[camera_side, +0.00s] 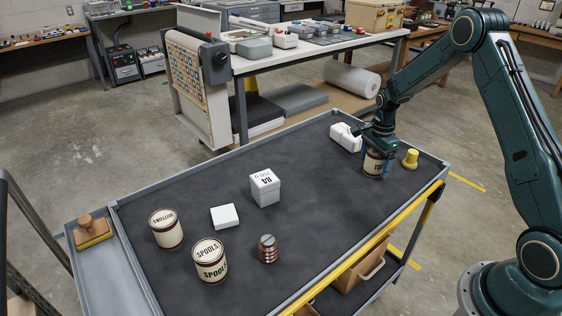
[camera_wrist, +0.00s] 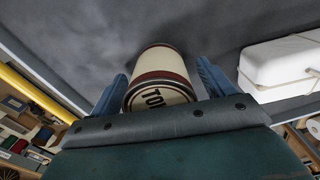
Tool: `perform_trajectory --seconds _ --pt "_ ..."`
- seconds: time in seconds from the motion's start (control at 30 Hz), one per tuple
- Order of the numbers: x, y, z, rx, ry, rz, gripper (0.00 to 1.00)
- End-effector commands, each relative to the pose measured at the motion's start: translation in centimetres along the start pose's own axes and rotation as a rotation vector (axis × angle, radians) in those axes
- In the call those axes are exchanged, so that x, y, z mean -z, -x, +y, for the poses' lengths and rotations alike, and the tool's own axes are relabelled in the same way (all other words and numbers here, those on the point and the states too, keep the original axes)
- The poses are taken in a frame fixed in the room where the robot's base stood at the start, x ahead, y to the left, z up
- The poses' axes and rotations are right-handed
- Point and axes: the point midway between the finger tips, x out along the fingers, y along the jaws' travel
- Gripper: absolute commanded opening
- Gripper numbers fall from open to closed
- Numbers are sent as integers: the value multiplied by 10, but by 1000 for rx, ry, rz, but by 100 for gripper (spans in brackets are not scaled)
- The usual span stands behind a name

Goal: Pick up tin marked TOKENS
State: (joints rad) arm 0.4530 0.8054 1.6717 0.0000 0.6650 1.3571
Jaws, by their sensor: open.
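The tin marked TOKENS (camera_side: 374,164) is cream with dark red bands and stands on the dark tabletop of the cart, toward its right end. Only the start of its lettering, "TO", can be read; my gripper covers part of it. In the wrist view the tin (camera_wrist: 160,76) is between my two blue fingers. My gripper (camera_side: 376,172) is at the tin from above, open, with one finger on each side. In the wrist view my gripper (camera_wrist: 162,85) shows a gap at the right finger; whether the left finger touches the tin I cannot tell.
A white case (camera_side: 345,138) stands close behind the tin, and a yellow knobbed object (camera_side: 410,159) is close to its right. Farther left are a white box (camera_side: 265,188), a flat white block (camera_side: 225,217), a copper-coloured ribbed object (camera_side: 268,249), a SPOOLS tin (camera_side: 210,261) and a BUTTONS tin (camera_side: 166,230).

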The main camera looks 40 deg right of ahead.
Motion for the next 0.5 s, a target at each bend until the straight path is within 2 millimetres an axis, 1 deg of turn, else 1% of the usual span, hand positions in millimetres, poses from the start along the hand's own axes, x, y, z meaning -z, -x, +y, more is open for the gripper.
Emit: perform_trajectory --seconds 0.03,0.13,0.5 --pt "0 -5 0 -1 0 0 81" --pt "0 -10 0 0 0 0 81" --pt "0 -10 0 0 0 0 81"
